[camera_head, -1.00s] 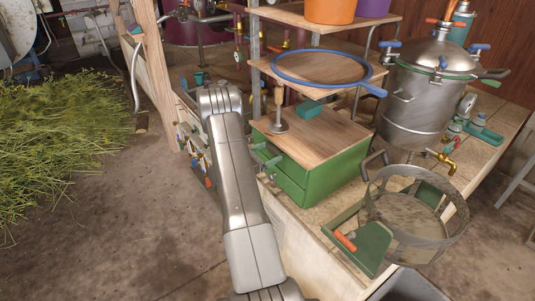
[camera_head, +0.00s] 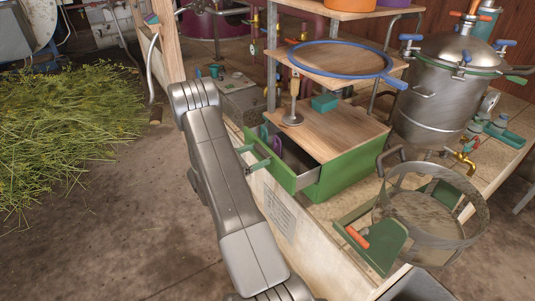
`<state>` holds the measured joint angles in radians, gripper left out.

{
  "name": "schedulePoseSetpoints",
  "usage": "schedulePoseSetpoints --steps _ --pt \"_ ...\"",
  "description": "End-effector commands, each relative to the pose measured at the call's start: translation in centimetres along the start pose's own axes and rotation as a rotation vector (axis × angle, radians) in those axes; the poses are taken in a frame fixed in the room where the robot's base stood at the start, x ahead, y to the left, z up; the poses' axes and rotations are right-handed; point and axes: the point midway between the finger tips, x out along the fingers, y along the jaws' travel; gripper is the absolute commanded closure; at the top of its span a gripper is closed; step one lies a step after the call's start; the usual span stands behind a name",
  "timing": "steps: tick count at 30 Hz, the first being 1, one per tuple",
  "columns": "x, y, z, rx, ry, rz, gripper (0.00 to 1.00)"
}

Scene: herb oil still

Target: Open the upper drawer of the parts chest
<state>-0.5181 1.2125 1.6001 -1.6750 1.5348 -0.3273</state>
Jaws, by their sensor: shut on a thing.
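The green parts chest (camera_head: 350,165) stands on the bench with a wooden top. Its upper drawer (camera_head: 283,172) is pulled out toward the left, and its open inside shows purple and dark items (camera_head: 270,140). The drawer's teal handle (camera_head: 259,165) sticks out from its front. My gripper (camera_head: 248,157) is mostly hidden behind my grey arm link; what shows is at the handle, shut on it. The lower drawer is largely hidden beneath the upper one.
Floor on the left is clear below the herb heap (camera_head: 65,130).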

Motion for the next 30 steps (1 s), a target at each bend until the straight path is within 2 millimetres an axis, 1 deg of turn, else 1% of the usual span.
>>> schedulePoseSetpoints --steps 1,6,10,15,22,30 --pt "-1.1 0.1 -0.1 0.001 -0.001 0.005 0.59" --pt "-3.9 0.1 -0.1 0.0 -0.001 0.004 0.59" --pt "-5.6 0.1 -0.1 0.001 -0.001 0.003 0.59" --pt "-7.2 0.0 0.0 0.001 -0.002 0.002 0.59" --pt "-8.1 0.0 0.0 0.001 -0.001 0.001 0.59" --pt "-8.2 0.0 0.0 0.001 -0.001 0.001 0.59"
